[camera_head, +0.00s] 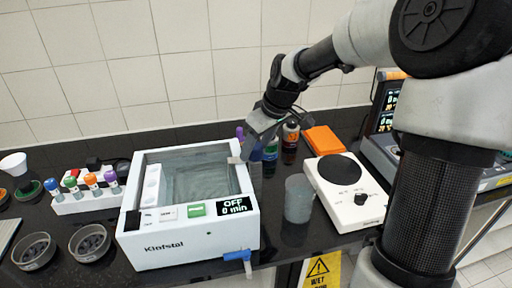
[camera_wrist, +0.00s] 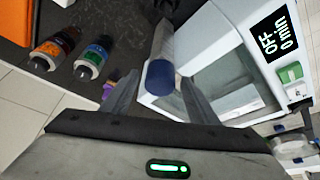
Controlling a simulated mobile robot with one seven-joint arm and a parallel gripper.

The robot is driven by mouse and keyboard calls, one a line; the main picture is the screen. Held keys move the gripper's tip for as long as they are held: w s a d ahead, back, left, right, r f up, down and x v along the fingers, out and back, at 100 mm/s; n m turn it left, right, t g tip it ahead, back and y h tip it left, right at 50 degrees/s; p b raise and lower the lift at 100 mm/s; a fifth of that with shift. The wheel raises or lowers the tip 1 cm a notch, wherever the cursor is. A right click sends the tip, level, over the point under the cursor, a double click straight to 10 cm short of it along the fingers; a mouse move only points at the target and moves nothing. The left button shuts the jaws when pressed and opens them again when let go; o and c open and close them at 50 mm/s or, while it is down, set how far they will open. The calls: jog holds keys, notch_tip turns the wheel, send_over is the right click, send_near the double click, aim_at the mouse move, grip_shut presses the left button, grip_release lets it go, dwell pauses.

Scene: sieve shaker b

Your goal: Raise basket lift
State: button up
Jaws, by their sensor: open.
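The white bath unit (camera_head: 190,240) labelled "Kinfstal" stands on the dark bench, its display (camera_head: 235,206) reading "OFF 0 min". Its open tank (camera_head: 200,180) has grey inner walls. I cannot clearly make out the basket. My gripper (camera_head: 246,150) is at the tank's right edge, pointing down; its fingers also show in the wrist view (camera_wrist: 160,100), spread apart. Between them in the wrist view is a dark blue cylindrical end (camera_wrist: 163,78) on a grey shaft beside the bath wall. It may be the lift's handle; I cannot tell whether the fingers touch it.
A clear beaker (camera_head: 299,200) and a white hotplate (camera_head: 345,205) stand right of the bath. Small bottles (camera_head: 290,135) are behind my gripper. A blue tap (camera_head: 238,256) sticks out at the bath's front. A tube rack (camera_head: 85,198) and round sieves (camera_head: 90,243) are at left.

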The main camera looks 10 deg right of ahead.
jog(key=shift+f, duration=0.15)
jog(key=shift+c, duration=0.4)
grip_shut()
jog(key=r+p, duration=0.2)
jog(key=r, duration=0.1)
jog(key=r+p, duration=0.2)
jog(key=r, duration=0.1)
jog(key=r+p, duration=0.2)
jog(key=r, duration=0.1)
jog(key=shift+w, duration=0.25)
jog(key=shift+r, duration=0.1)
grip_release()
jog(key=shift+o, duration=0.4)
jog(key=shift+s, duration=0.1)
jog(key=v, duration=1.7)
jog(key=shift+s, duration=0.25)
